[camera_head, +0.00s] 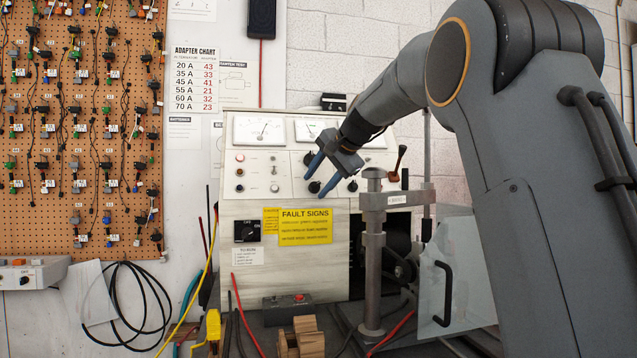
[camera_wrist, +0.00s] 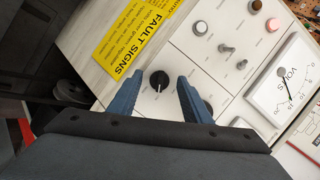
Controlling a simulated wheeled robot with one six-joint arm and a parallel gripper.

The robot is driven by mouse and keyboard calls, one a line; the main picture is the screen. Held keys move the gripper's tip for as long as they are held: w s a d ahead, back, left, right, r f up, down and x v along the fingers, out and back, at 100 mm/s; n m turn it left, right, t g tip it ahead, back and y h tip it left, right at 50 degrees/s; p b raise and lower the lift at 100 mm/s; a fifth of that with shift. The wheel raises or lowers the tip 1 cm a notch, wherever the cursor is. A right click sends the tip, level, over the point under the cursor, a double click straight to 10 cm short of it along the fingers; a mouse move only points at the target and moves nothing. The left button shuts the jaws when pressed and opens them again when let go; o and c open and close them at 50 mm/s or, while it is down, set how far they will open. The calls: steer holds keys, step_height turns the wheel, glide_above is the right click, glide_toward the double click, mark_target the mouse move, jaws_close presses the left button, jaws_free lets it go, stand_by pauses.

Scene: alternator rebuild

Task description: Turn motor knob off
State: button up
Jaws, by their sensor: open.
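A round black knob with a white pointer mark sits on the pale panel between my fingers in the wrist view (camera_wrist: 159,80); it also shows in the head view (camera_head: 314,187). Its label is too small to read, so I cannot tell if it is the motor knob. My gripper (camera_head: 316,184) is open in front of the panel, its blue fingers either side of this knob in the wrist view (camera_wrist: 160,78). I cannot tell whether they touch it. Another dark knob (camera_wrist: 207,104) is partly hidden by a finger. A black OFF/ON rotary switch (camera_head: 247,231) sits lower left on the bench.
A yellow FAULT SIGNS label (camera_head: 305,226) is below the panel. Dial meters (camera_head: 261,130) are above it, with toggle switches (camera_wrist: 226,48) beside the knobs.

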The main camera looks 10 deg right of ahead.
steer(key=c, duration=1)
steer(key=shift+p, duration=0.35)
steer(key=n+p, duration=0.2)
steer(key=p, duration=0.1)
steer(key=shift+r+n+g+h, duration=0.25)
steer(key=shift+n+g+h, duration=0.05)
steer(key=shift+g, duration=0.1)
steer(key=n+p, duration=0.2)
steer(key=shift+a+h+p, duration=0.15)
steer(key=shift+h+p, duration=0.25)
steer(key=n+h+p, duration=0.1)
steer(key=n+p, duration=0.1)
steer(key=n, duration=0.1)
steer(key=shift+g+p, duration=0.35)
steer(key=shift+g, duration=0.05)
steer(key=shift+w+a+n+h+p, duration=0.1)
steer(key=shift+n+h+p, duration=0.5)
steer(key=shift+n, duration=0.6)
steer(key=shift+f, duration=0.1)
